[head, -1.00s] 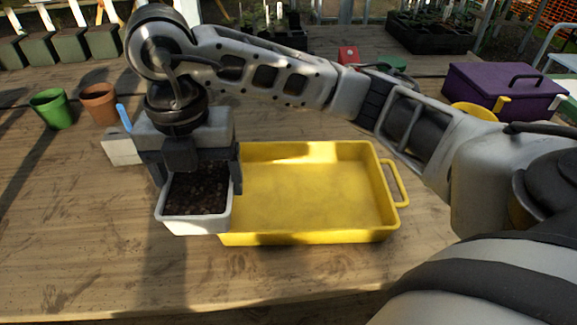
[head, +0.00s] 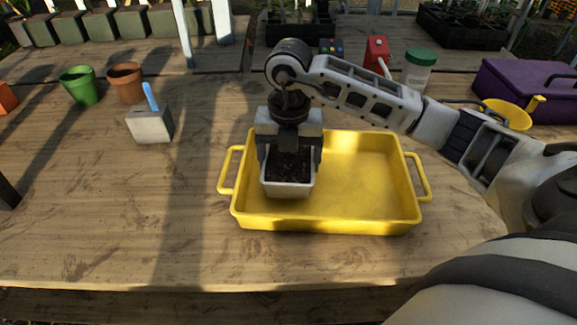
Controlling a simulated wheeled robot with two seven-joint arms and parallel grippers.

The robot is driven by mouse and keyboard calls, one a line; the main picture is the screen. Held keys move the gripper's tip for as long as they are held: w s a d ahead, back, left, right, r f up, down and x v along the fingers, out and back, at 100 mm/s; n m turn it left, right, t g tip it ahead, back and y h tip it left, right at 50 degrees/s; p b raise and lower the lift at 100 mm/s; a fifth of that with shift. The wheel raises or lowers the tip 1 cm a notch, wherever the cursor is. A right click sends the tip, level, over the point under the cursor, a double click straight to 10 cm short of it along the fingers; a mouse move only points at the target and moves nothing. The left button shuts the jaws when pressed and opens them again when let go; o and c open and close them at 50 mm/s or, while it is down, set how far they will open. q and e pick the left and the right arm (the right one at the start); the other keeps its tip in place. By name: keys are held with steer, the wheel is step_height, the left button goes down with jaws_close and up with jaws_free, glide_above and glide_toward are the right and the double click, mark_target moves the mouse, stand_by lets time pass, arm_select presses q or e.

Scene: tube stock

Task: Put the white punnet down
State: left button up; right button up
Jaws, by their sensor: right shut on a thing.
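The white punnet (head: 287,189) is filled with dark soil and hangs upright in my right gripper (head: 290,160). The gripper's fingers are shut on it from its left and right sides. The punnet is over the left part of the yellow tray (head: 370,226); I cannot tell whether it touches the tray floor. The rest of the tray is empty. My left gripper is not in view.
A green pot (head: 80,86), a brown pot (head: 126,82) and a grey block-shaped holder with a blue handle (head: 150,125) stand at the left. A purple box (head: 525,90), a yellow cup (head: 507,114) and a green-lidded jar (head: 418,70) stand at the right. The front of the wooden table (head: 120,235) is clear.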

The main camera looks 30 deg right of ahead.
mark_target(288, 157)
step_height(288, 157, down, 2)
steer(key=shift+f, duration=0.1)
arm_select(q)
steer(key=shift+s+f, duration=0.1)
arm_select(e)
steer(key=shift+a+f, duration=0.1)
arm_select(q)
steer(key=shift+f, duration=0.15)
arm_select(e)
steer(key=shift+f, duration=0.1)
steer(key=o, duration=1.1)
steer(key=shift+c, duration=0.2)
step_height(288, 157, up, 12)
steer(key=shift+f, duration=0.15)
steer(key=shift+r+p, duration=0.2)
steer(key=shift+p, duration=0.1)
steer(key=shift+r, duration=0.1)
